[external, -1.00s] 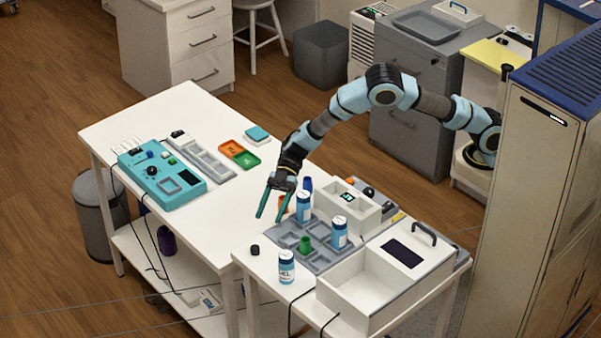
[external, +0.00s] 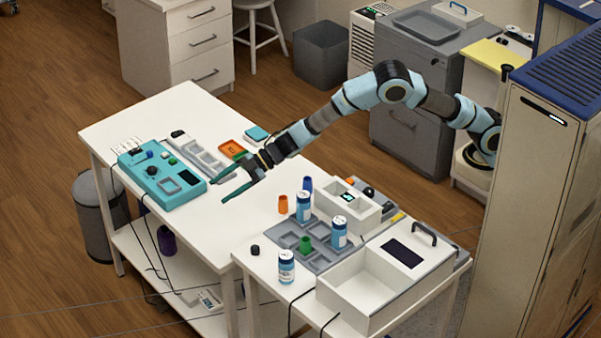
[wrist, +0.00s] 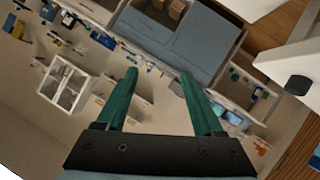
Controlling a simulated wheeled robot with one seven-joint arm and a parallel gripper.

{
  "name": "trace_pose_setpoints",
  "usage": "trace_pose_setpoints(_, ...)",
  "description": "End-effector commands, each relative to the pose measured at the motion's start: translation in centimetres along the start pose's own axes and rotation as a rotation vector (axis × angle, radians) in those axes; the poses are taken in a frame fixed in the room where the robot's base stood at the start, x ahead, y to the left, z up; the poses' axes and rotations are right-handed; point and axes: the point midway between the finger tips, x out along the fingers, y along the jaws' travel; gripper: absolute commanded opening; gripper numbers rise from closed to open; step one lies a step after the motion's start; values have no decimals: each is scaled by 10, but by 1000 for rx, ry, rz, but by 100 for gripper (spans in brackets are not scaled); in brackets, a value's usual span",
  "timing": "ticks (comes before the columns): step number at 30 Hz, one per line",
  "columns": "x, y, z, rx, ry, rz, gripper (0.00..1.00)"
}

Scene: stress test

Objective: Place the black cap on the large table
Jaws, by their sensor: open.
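The small black cap (external: 255,250) sits near the left corner of the smaller front table (external: 262,270). The large white table (external: 125,125) stands behind and to the left of it. My gripper (external: 218,191) is open and empty above the large table, behind and left of the cap, pointing left. In the wrist view, the two green fingers (wrist: 158,73) are spread with nothing between them. The cap does not show in the wrist view.
A teal device (external: 160,180) and a grey tray (external: 200,155) lie on the large table. Blue-labelled bottles (external: 287,266), a green cap (external: 305,244), a grey rack (external: 320,257) and a white box (external: 345,290) crowd the smaller table. The large table's front middle is clear.

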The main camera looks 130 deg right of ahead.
Motion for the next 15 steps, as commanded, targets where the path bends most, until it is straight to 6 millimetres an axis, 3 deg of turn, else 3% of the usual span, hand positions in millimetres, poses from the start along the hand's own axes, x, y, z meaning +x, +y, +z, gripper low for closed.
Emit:
trace_pose_setpoints(3,1,20,-5,0,-164,119,69)
trace_pose_setpoints(7,-9,10,-3,37,-369,120,69)
trace_pose_setpoints(11,-24,-31,-12,90,-536,-14,69)
trace_pose_setpoints(15,-44,-88,-36,132,-626,-236,69)
